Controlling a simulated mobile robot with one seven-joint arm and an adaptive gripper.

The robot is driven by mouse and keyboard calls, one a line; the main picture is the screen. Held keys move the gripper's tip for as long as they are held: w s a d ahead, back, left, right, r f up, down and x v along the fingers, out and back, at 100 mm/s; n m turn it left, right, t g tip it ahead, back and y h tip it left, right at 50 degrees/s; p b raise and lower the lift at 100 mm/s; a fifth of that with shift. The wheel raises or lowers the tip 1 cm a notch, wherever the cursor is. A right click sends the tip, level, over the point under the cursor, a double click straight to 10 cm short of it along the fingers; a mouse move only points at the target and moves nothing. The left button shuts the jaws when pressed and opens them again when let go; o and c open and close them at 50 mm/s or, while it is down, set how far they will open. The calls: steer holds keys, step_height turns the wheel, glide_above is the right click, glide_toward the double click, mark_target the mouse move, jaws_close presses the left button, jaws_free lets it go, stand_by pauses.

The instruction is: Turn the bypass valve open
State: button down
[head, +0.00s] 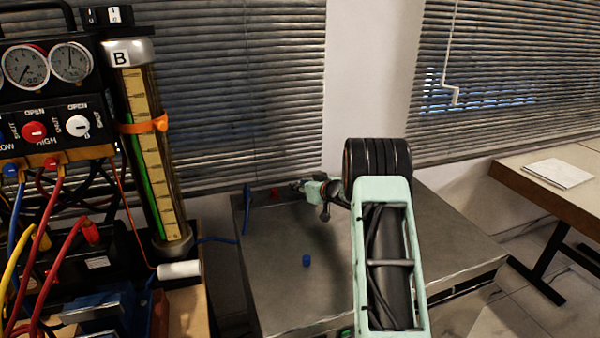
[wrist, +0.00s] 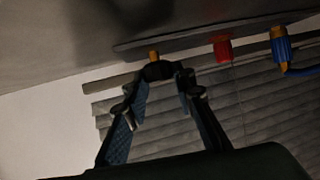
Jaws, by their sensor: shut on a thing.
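My gripper (head: 299,186) reaches to the far side of the grey bench in the head view, partly hidden by my own arm. In the wrist view my gripper (wrist: 164,84) has its two fingers around a dark handle (wrist: 158,70) with a brass-coloured stem (wrist: 154,55). It is shut on this handle, which looks like the bypass valve's. No label shows there, and its open or shut position cannot be read. A red fitting (wrist: 222,48) and a blue-and-brass fitting (wrist: 281,46) with a blue hose stand beside it, apart from the fingers.
A gauge manifold (head: 52,100) with a red knob (head: 34,131) and a white knob (head: 78,126) stands at left, beside a tall cylinder (head: 150,150) marked B. A small blue cap (head: 307,260) lies on the grey bench (head: 275,295). A wooden table (head: 570,180) is at right.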

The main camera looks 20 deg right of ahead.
steer(key=y+p, duration=0.1)
steer(key=n+p, duration=0.1)
steer(key=shift+d+r+n+g+y+p, duration=0.15)
steer(key=shift+n+g+y+p, duration=0.15)
steer(key=shift+g+y+p, duration=0.1)
steer(key=shift+d+f+n+g+y, duration=0.1)
steer(key=shift+f+n+g+y, duration=0.25)
steer(key=shift+n+y, duration=0.45)
steer(key=shift+w+n+g+y+b, duration=0.1)
steer(key=shift+n+g+y+b, duration=0.3)
steer(key=shift+n+y, duration=0.2)
steer(key=shift+n+g+y+b, duration=0.45)
steer(key=shift+n+y+b, duration=0.25)
steer(key=shift+b, duration=0.65)
steer(key=shift+w+r+n+g+y+b, duration=0.15)
steer(key=shift+n+g+y+b, duration=0.3)
steer(key=shift+b, duration=0.7)
steer(key=c, duration=1.6)
jaws_free()
steer(key=shift+d, duration=0.1)
